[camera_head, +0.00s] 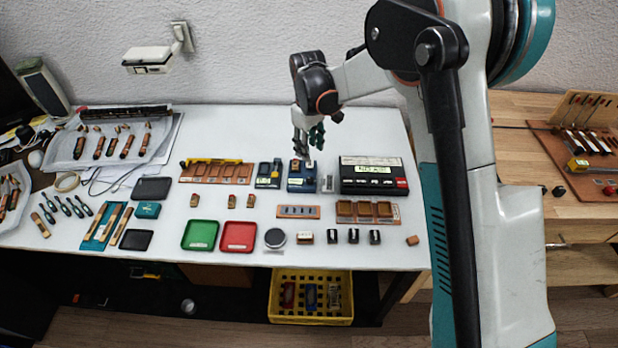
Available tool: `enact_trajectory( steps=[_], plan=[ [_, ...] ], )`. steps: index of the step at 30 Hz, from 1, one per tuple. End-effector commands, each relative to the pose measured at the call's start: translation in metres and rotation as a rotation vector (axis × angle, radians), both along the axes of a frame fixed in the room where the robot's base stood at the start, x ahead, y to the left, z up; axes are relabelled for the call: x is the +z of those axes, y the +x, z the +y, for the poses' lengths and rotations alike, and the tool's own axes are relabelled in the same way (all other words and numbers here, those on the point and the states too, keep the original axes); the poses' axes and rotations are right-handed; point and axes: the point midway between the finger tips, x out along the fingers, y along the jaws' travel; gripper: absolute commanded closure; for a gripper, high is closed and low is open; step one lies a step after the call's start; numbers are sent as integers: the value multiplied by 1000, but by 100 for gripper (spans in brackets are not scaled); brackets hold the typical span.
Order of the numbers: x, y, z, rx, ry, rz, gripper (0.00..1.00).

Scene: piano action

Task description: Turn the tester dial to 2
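A small blue box-shaped device with a light display (301,184) stands on the white table, toward the back and right of the middle. It looks like the tester, but its dial is too small and too covered to make out, and I cannot read its setting. My gripper (308,147) points down right over the back of this device. The fingertips are close to its top; I cannot tell whether they touch it. I also cannot tell how far apart the fingers are. A similar dark blue device with a small display (268,174) stands just to its left.
A black unit with a lit display (373,172) stands to the right. A wooden rack (215,171) lies to the left. Green (200,235) and red (238,237) trays, a round grey object (275,238) and small blocks lie in front. A yellow crate (311,296) is below the table.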

Motion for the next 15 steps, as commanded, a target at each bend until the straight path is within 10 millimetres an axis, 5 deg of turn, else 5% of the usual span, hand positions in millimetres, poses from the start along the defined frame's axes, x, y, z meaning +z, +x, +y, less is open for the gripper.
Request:
enact_trajectory(
  steps=[15],
  plan=[
    [-90, 2, -1, -1, 0, 0, 60]
  ],
)
